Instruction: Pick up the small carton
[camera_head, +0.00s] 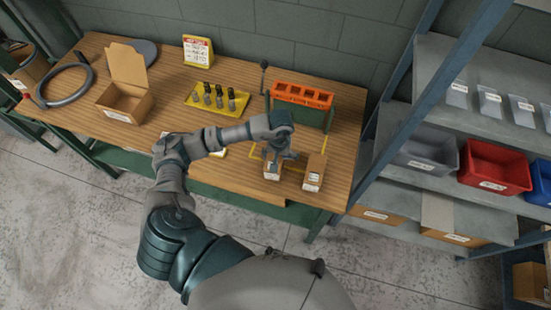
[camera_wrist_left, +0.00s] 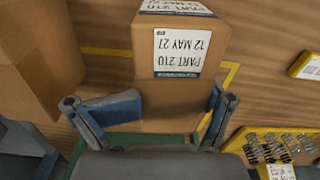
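A small brown carton (camera_head: 272,172) with a white label stands at the table's front right, just below my left gripper (camera_head: 285,153). In the left wrist view this carton (camera_wrist_left: 182,100) shows an upside-down label reading PART 210, 12 MAY 27. The fingers of my left gripper (camera_wrist_left: 178,108) lie along its two side edges, with no clear gap. Whether they press on it is unclear. A second small carton (camera_head: 314,172) stands close to its right; it also shows at the left of the wrist view (camera_wrist_left: 25,75). My right gripper is not in view.
A green fixture with an orange top (camera_head: 302,92) stands behind the cartons. A yellow tray (camera_head: 232,108) holds several springs. An open box (camera_head: 118,103), a grey ring (camera_head: 66,103) and a sign (camera_head: 197,50) are farther left. Shelving with a red bin (camera_head: 494,166) stands right.

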